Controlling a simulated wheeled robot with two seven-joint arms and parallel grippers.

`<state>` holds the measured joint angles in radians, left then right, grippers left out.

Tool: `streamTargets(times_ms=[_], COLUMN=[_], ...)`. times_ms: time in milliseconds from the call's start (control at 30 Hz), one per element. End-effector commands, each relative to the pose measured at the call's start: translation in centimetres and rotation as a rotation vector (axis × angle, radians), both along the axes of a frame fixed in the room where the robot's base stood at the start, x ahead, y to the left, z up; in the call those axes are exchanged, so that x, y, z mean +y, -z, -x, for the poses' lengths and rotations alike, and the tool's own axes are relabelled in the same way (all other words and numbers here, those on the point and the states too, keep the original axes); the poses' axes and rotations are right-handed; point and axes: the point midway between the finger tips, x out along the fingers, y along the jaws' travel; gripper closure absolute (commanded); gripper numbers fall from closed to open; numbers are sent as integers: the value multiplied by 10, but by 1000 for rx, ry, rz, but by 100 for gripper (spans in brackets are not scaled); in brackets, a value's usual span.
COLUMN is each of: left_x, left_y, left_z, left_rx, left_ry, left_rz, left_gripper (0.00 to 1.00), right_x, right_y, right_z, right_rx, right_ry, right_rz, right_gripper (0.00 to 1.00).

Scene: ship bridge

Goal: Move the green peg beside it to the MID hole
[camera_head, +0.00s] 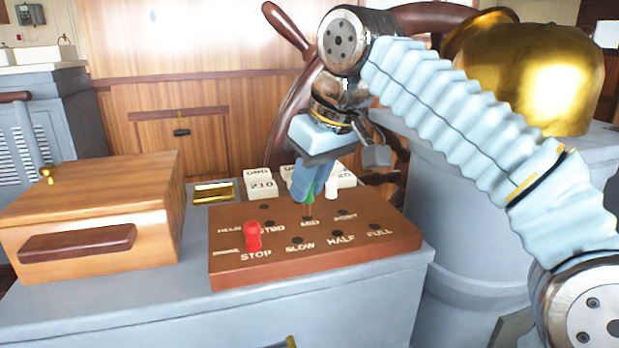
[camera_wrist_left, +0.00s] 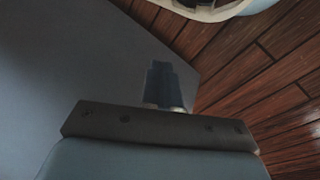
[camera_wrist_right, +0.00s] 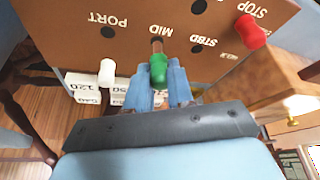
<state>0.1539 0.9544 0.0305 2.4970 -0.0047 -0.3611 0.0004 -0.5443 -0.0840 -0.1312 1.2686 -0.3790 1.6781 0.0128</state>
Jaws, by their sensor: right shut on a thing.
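My right gripper (camera_head: 308,198) is shut on the green peg (camera_wrist_right: 158,68) above the brown peg board (camera_head: 330,262). A red peg (camera_head: 253,236) stands at STOP. A white peg (camera_head: 331,188) stands behind the MID row, beside the gripper. My left gripper (camera_wrist_left: 164,85) shows only in its wrist view, fingers together and empty.
Open holes show at PORT (camera_wrist_right: 107,32) and STBD (camera_wrist_right: 197,50). A wooden box (camera_head: 90,215) stands left of the board. White numbered blocks (camera_head: 260,185) lie behind it, before the ship's wheel (camera_head: 290,105). A brass dome (camera_head: 530,75) is at right.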

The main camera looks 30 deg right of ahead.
Motion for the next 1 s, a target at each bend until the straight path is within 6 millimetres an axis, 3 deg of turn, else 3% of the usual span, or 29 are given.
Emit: streamTargets(times_ms=[1000], left_x=[0], left_y=[11], left_z=[0], left_rx=[0], left_ry=[0], left_rz=[0], left_gripper=[100], right_x=[0], right_y=[16], right_z=[0], right_rx=[-1], right_ry=[1], right_rz=[-1], right_gripper=[100])
